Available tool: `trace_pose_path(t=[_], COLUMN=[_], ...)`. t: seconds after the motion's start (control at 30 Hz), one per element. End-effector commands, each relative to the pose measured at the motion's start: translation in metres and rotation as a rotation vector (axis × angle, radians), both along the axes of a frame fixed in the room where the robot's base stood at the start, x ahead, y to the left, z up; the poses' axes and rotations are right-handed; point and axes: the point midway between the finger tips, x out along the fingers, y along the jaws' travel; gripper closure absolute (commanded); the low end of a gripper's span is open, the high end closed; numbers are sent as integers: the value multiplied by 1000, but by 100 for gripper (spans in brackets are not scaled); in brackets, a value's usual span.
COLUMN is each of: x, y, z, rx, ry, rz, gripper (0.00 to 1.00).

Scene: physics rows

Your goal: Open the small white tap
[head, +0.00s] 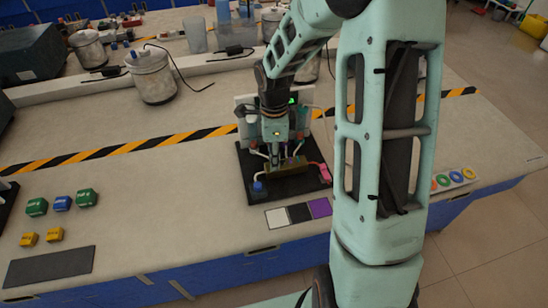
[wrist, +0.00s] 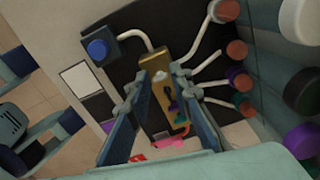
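A brass block (wrist: 153,64) sits on a black board (wrist: 120,25), with white tubes running from it. A small white piece (wrist: 160,75), seemingly the white tap, is on the block between my fingertips; whether its handle is turned is too small to tell. Darker small taps (wrist: 172,100) sit beside it, one bluish-purple. My gripper (wrist: 160,82) is open, with one blue finger on each side of the block and a gap between them. In the head view my gripper (head: 275,158) is over the brass block (head: 291,165), and the white tap is not distinguishable there.
A blue-capped fitting (wrist: 98,49) and a pink piece (wrist: 168,145) lie near the block. Large white (wrist: 300,20), green (wrist: 302,91) and purple (wrist: 302,140) knobs stand at the right. White, black and purple squares (head: 298,212) lie in front of the board.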

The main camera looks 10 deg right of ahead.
Motion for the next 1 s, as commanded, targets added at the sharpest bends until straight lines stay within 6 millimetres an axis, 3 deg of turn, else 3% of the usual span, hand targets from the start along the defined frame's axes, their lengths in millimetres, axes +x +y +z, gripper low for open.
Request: trace_pose_path(t=[0.17,0.43,0.8,1.0], x=[0,0,0,0], y=[0,0,0,0], z=[0,0,0,1], rx=[0,0,0,1], ry=[0,0,-1,0], rz=[0,41,325,394], gripper=[100,100,100,100])
